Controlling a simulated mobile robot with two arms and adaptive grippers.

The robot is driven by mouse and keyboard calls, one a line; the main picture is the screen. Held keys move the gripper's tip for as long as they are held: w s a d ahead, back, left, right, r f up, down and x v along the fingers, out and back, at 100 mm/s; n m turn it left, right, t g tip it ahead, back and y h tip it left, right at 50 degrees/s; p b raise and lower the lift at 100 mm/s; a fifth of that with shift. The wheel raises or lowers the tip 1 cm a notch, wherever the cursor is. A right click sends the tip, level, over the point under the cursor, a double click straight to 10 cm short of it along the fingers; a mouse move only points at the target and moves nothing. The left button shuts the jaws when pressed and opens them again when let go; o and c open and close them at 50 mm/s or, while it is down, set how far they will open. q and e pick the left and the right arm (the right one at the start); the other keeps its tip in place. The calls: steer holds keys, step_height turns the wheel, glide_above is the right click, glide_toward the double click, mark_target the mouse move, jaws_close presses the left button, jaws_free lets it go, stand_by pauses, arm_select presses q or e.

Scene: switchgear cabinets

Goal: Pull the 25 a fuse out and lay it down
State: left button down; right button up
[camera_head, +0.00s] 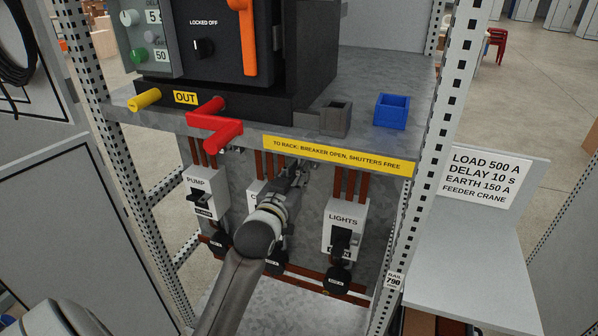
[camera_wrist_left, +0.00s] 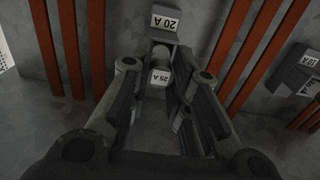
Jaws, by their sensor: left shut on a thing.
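The 25 A fuse (camera_wrist_left: 160,77) is a pale piece with its rating label upside down in the left wrist view. It sits between the two fingers of my left gripper (camera_wrist_left: 166,84), which is shut on it. Behind it is a grey block labelled 20 A (camera_wrist_left: 166,20); I cannot tell whether the fuse still touches it. In the head view my left gripper (camera_head: 294,174) is under the yellow strip, in front of the middle unit (camera_head: 254,193), which my arm mostly hides. The fuse cannot be made out there. My right gripper is not in view.
The PUMP unit (camera_head: 202,194) and LIGHTS unit (camera_head: 344,227) flank my left arm. Above are a shelf with a red handle (camera_head: 215,126), a grey bin (camera_head: 335,118) and a blue bin (camera_head: 391,111). A perforated post (camera_head: 433,150) and a bare grey side surface (camera_head: 470,245) are at right.

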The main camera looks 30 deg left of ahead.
arm_select(q)
steer(key=shift+p+v, duration=0.65)
steer(key=shift+v, duration=1.9)
steer(key=shift+s, duration=0.2)
steer(key=v, duration=1.2)
steer(key=shift+p, duration=0.35)
steer(key=s+d+r+p, duration=0.2)
steer(key=s+r+p, duration=0.1)
steer(key=s+p, duration=0.4)
steer(key=s, duration=0.2)
steer(key=shift+s, duration=0.3)
stand_by(1.0)
